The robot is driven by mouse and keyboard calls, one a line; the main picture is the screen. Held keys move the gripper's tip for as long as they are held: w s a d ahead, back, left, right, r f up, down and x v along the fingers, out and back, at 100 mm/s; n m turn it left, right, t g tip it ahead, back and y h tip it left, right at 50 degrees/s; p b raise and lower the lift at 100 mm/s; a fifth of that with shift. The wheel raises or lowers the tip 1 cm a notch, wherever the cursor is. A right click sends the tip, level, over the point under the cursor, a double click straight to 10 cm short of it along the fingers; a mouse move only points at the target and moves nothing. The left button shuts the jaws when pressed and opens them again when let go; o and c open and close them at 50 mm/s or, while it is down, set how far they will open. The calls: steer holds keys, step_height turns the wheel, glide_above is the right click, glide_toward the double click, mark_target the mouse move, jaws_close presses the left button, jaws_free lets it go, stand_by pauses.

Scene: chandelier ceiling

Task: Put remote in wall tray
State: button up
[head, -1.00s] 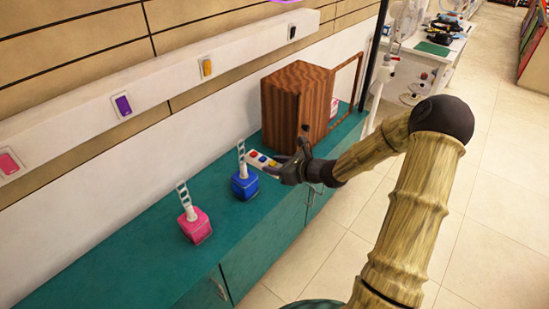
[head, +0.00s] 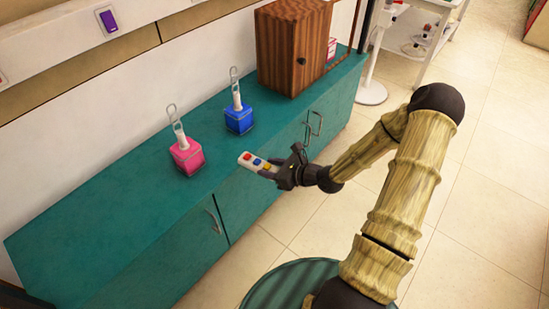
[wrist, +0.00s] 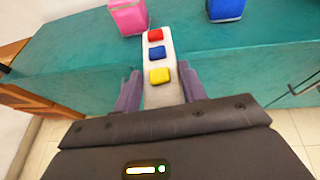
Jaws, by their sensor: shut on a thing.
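A white remote (head: 258,163) with red, blue and yellow buttons is in my gripper (head: 280,172). The gripper is shut on its near end, and the remote points left, toward the cabinet's front edge. In the wrist view the remote (wrist: 163,65) stands out between the two dark fingers (wrist: 162,92), with its buttons facing up. No tray holding a remote can be made out on the wall. A white wall ledge (head: 60,40) runs at the upper left, with a purple item in a small frame (head: 108,19) on it.
A teal cabinet (head: 110,225) runs along the wall. On it stand a pink block holder (head: 187,157), a blue block holder (head: 239,119) and a brown wooden box (head: 290,45).

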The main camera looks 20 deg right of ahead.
steer(key=a+r+m+t+h+p, duration=0.1)
steer(key=p, duration=0.2)
steer(key=shift+a, duration=0.1)
steer(key=r+m+h+p, duration=0.1)
steer(key=p, duration=0.2)
steer(key=shift+m+t+h, duration=0.3)
steer(key=shift+t, duration=0.1)
steer(key=p, duration=0.2)
steer(key=r+m+h+p, duration=0.1)
steer(key=p, duration=0.1)
steer(key=shift+d+m+t, duration=0.25)
steer(key=shift+m+t, duration=0.05)
steer(key=shift+t, duration=0.1)
steer(key=p, duration=0.1)
steer(key=m+h+p, duration=0.1)
steer(key=h+p, duration=0.1)
steer(key=shift+s+d+r+t+p, duration=0.2)
steer(key=shift+d+t+p, duration=0.05)
steer(key=shift+t+p, duration=0.1)
steer(key=shift+s+d+m+h+p, duration=0.25)
steer(key=shift+m+h+p, duration=0.3)
steer(key=shift+p, duration=0.3)
steer(key=s+m+h+p, duration=0.1)
steer(key=p, duration=0.1)
steer(key=s+d+m+h+p, duration=0.1)
steer(key=p, duration=0.1)
steer(key=shift+s+r, duration=0.15)
steer(key=shift+s, duration=0.15)
steer(key=shift+s+f+t+h+p, duration=0.25)
steer(key=shift+s+p, duration=0.2)
